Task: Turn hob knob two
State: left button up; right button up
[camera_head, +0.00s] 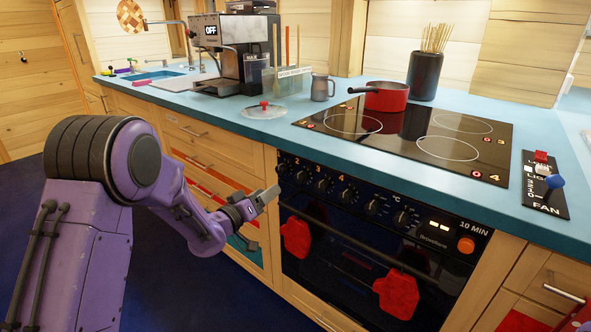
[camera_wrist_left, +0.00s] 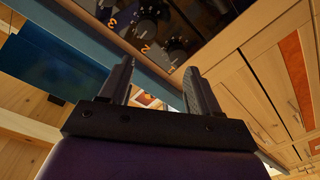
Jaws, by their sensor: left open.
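Hob knob two (camera_head: 301,177) is a dark round knob under the digit 2 on the black oven front. In the left wrist view the knob (camera_wrist_left: 178,44) shows beside its digit 2, just beyond the fingertips. My left gripper (camera_head: 264,199) is just left of the knob row, slightly lower than knob two. In the left wrist view the left gripper (camera_wrist_left: 160,70) has its two fingers apart with nothing between them. It appears apart from the knob. My right gripper is not in view.
More knobs run right along the panel. Two red mitts (camera_head: 397,293) hang on the oven front. Above is the blue counter (camera_head: 240,119) with the black hob (camera_head: 405,140), a red pan (camera_head: 386,97) and a glass lid (camera_head: 264,111). Wooden drawers (camera_head: 215,142) stand left of the oven.

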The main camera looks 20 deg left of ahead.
aim_at(298, 180)
pick_arm(q)
jog(key=w+d, duration=0.1)
jog(key=w, duration=0.2)
jog(key=w+d+h, duration=0.1)
jog(key=w+d, duration=0.1)
jog(key=w, duration=0.2)
jog(key=w+d+h, duration=0.1)
jog(key=w+d, duration=0.1)
jog(key=w, duration=0.1)
jog(key=shift+w+f, duration=0.1)
jog(key=shift+w, duration=0.1)
jog(key=c, duration=1)
